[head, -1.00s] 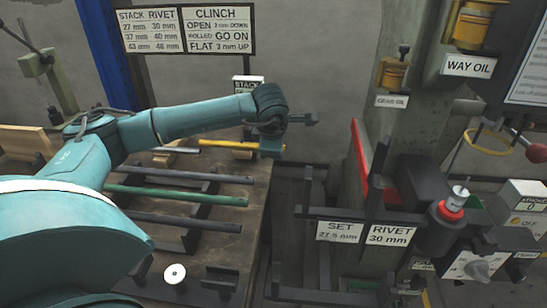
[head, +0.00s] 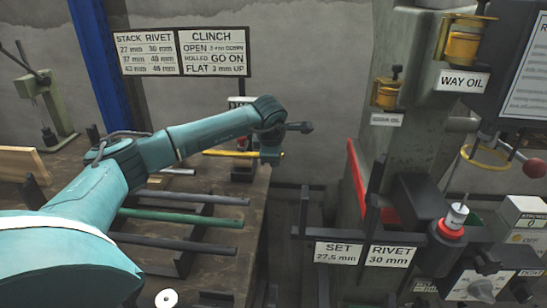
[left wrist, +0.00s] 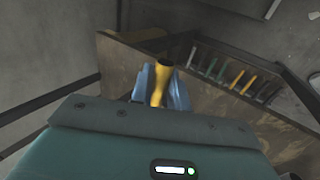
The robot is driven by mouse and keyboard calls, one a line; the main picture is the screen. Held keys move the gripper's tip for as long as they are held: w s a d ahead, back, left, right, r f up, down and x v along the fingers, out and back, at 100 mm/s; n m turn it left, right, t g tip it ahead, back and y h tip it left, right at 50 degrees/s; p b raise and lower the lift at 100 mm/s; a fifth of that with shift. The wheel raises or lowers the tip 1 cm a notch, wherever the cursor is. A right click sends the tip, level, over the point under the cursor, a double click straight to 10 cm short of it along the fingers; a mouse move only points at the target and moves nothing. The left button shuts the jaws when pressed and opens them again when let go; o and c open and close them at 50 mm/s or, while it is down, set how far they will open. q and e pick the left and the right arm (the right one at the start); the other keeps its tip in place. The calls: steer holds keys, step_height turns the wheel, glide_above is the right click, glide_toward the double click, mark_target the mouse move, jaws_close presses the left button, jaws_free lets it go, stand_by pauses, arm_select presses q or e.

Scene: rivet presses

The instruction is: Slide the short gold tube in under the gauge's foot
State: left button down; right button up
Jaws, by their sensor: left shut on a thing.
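My left arm comes in from the left in the head view, its gripper (head: 270,155) pointing down over the back right of the workbench. In the left wrist view its fingers (left wrist: 160,88) are shut on a short gold tube (left wrist: 159,80), with the tube's dark open end showing. In the head view a dark stand with a red part (head: 242,144) shows behind my forearm, under a small sign mostly hidden by the arm; it may be the gauge. Its foot cannot be made out clearly. My right gripper is not in view.
Green (head: 182,218) and dark (head: 175,242) tubes lie on a rack on the bench. The wrist view also shows the rack with several tubes (left wrist: 223,72). The press (head: 425,120), with SET and RIVET signs (head: 338,253), stands to the right across a gap.

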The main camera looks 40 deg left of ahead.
arm_select(q)
steer(key=shift+f, duration=0.35)
steer(key=c, duration=1.3)
jaws_free()
steer(key=v, duration=1.3)
steer(key=shift+s+r, duration=0.1)
steer(key=shift+r, duration=0.1)
